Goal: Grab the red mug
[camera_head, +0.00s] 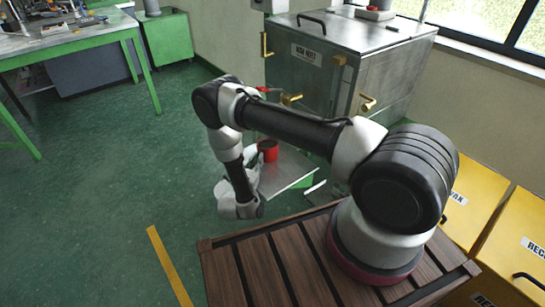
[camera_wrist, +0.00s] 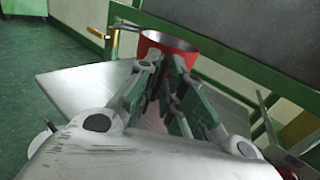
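The red mug (camera_head: 268,151) stands on a small metal table (camera_head: 287,169) beyond my arm in the head view. In the wrist view the red mug (camera_wrist: 165,42) is upright, just beyond my fingertips, its lower part hidden by the fingers. My gripper (camera_wrist: 172,70) points towards the mug, with a gap between its two green-padded fingers. It looks open, and I see nothing held in it. Whether the fingertips touch the mug I cannot tell. In the head view my wrist hides the gripper.
A metal cabinet with brass handles (camera_head: 340,75) stands behind the small table. A green-framed workbench (camera_head: 75,38) is at the far left. Yellow bins (camera_head: 470,195) are at the right.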

